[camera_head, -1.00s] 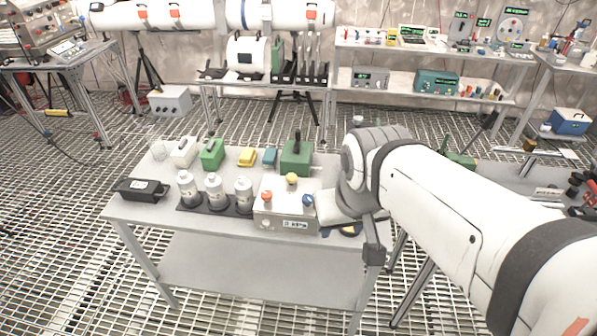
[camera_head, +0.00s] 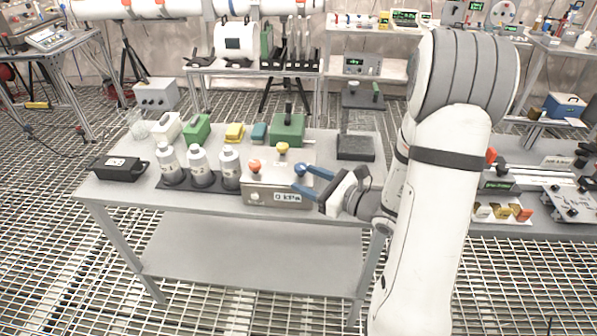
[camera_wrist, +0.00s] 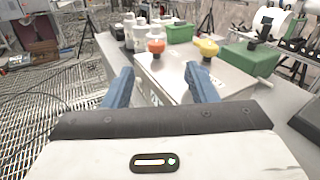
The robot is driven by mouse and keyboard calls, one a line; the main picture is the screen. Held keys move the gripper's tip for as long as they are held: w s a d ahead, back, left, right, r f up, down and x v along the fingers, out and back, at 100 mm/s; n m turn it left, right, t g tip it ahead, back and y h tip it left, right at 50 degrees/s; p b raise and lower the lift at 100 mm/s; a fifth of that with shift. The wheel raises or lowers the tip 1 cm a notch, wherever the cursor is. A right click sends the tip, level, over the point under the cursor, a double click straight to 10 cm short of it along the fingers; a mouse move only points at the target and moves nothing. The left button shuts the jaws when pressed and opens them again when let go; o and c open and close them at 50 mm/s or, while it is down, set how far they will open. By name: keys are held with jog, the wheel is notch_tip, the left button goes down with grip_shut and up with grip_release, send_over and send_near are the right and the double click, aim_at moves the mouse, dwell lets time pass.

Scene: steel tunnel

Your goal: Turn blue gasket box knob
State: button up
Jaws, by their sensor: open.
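The grey gasket box (camera_head: 262,187) stands near the right front of the table, with a "0 kPa" display on its front. An orange-red knob (camera_head: 254,166), a yellow knob (camera_head: 282,149) and the blue knob (camera_head: 300,170) rise from its top. My gripper (camera_head: 301,178) reaches in from the right with its blue fingers open, its tips close by the blue knob; I cannot tell if they touch it. In the wrist view, the open fingers (camera_wrist: 160,70) point over the box (camera_wrist: 170,78) towards the orange-red knob (camera_wrist: 156,46) and yellow knob (camera_wrist: 207,48). The blue knob is not distinguishable there.
White bottles (camera_head: 198,165) in a dark rack stand left of the box. A green block (camera_head: 288,131) with a dark handle is behind it, and a dark block (camera_head: 355,148) is right. A black case (camera_head: 120,168) lies at the table's left.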

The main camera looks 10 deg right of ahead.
aim_at(301, 166)
jog(key=d+f+m, duration=0.1)
jog(key=w+d+m+t+h, duration=0.1)
jog(key=d+f+t+h, duration=0.1)
jog(key=shift+w+d+f+m, duration=0.2)
jog(key=shift+w+f+m, duration=0.05)
jog(key=shift+f+m, duration=0.15)
jog(key=x, duration=0.7)
jog(key=shift+w+r+p, duration=0.1)
jog(key=shift+w+p, duration=0.25)
jog(key=shift+w, duration=0.05)
jog(key=shift+c, duration=0.4)
jog(key=c, duration=0.8)
jog(key=shift+d, duration=0.2)
jog(key=shift+c, duration=0.3)
jog(key=shift+a, duration=0.1)
